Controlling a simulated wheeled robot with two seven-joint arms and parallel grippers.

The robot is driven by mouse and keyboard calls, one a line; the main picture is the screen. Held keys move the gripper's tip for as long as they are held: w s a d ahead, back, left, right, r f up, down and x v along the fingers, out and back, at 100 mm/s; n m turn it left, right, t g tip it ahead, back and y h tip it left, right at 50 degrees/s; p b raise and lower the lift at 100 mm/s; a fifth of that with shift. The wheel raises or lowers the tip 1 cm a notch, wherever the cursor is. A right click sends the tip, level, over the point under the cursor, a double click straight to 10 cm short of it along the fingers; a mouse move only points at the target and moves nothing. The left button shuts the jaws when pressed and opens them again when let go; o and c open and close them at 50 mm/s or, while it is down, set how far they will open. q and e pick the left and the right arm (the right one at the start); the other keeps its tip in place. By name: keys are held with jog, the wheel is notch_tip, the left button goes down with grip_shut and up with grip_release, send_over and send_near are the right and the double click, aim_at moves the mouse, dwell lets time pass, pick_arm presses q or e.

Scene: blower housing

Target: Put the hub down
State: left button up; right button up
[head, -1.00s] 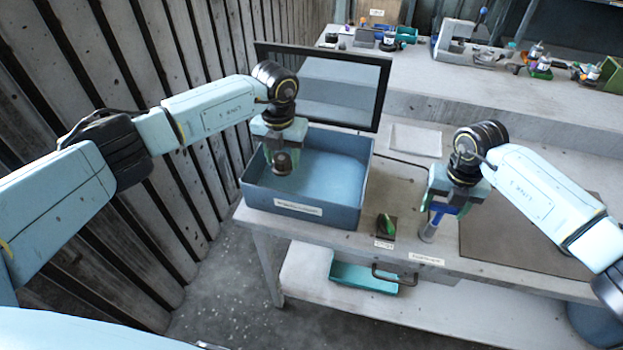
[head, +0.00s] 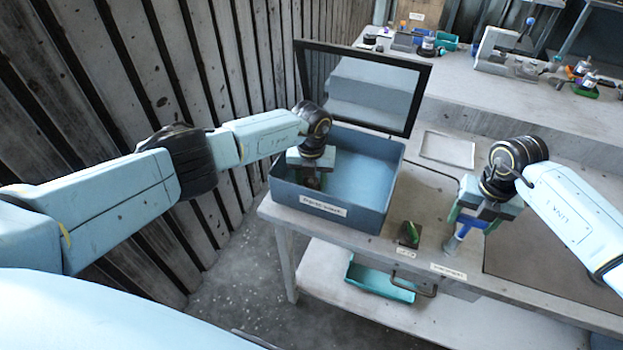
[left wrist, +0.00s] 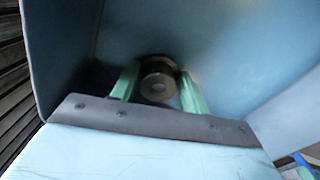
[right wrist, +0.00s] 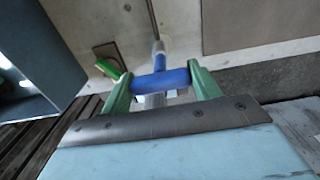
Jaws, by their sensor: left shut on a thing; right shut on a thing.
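The hub is a dark round part (left wrist: 158,78) with a lighter centre, seen in the left wrist view between green fingers. My left gripper (head: 313,180) is shut on it, low inside the blue box (head: 365,172). In the head view the hub is mostly hidden by the gripper and the box wall. Whether it touches the box floor I cannot tell. My right gripper (right wrist: 162,85) is shut on a blue tool with a pale shaft (right wrist: 158,62); in the head view it is above the bench's front edge.
A black-framed lid or panel (head: 420,90) stands at the back of the box. A small block with a green thing (head: 408,234) sits right of the box. A pale tray (head: 447,149) lies behind. A teal bin (head: 378,281) is on the lower shelf.

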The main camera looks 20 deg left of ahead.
aim_at(311, 179)
pick_arm(q)
jog(key=shift+f, duration=0.15)
jog(key=o, duration=0.6)
jog(key=shift+f, duration=0.1)
jog(key=o, duration=0.5)
jog(key=shift+c, duration=0.2)
notch_tip(311, 179, up, 12)
jog(key=shift+r, duration=0.2)
